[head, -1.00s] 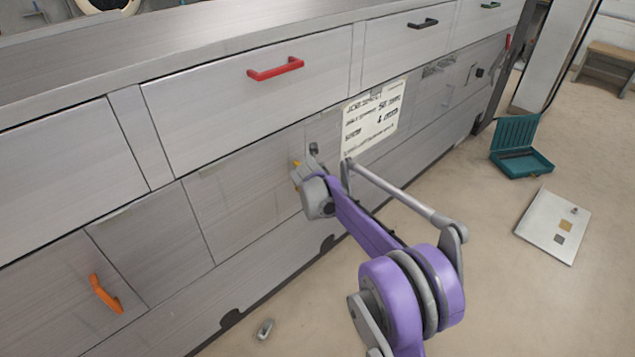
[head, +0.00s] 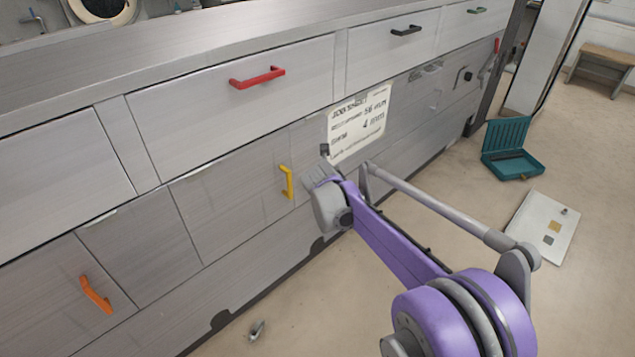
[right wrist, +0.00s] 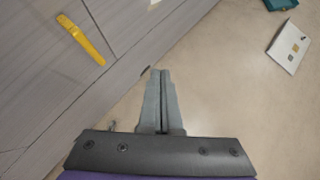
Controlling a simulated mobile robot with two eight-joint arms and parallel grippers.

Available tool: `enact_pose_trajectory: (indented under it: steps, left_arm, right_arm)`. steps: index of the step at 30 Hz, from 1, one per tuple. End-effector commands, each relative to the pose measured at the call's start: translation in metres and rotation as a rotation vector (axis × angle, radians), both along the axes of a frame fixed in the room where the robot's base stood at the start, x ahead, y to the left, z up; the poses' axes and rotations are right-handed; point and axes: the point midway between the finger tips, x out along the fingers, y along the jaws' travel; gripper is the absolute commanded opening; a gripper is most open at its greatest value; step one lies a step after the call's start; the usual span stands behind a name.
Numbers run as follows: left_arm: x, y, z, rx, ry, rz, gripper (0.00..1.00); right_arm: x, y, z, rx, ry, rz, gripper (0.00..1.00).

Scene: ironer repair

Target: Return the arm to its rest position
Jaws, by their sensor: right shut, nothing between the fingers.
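My right arm reaches in from the lower right of the head view, its purple link slanting up to the left. My right gripper (right wrist: 162,72) is shut with bare fingers in the right wrist view, above the floor and beside the cabinet front. In the head view the wrist hides most of it. The yellow handle (head: 286,182) on a lower cabinet front is just left of the wrist. It also shows at the upper left of the right wrist view (right wrist: 82,40), clear of the fingers. My left gripper is not in view.
The grey cabinet (head: 240,125) has red (head: 257,77), orange (head: 96,294) and black (head: 406,30) handles and a paper sign (head: 358,122). A teal open case (head: 512,160) and a pale panel (head: 540,228) lie on the floor. A small grey object (head: 257,330) lies near the cabinet base.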

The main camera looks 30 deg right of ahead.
Motion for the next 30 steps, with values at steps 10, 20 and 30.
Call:
enact_pose_trajectory:
  steps: [10,20,30]
  left_arm:
    - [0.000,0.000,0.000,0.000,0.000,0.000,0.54]
    - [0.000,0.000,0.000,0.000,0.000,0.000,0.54]
    - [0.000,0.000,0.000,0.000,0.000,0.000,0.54]
  right_arm:
    - [-0.018,0.008,0.006,0.077,-0.031,-0.071,0.00]
    - [-0.148,0.077,0.006,0.709,-0.252,-0.743,0.00]
    - [-0.295,0.139,-0.036,1.263,-0.396,-1.601,0.00]
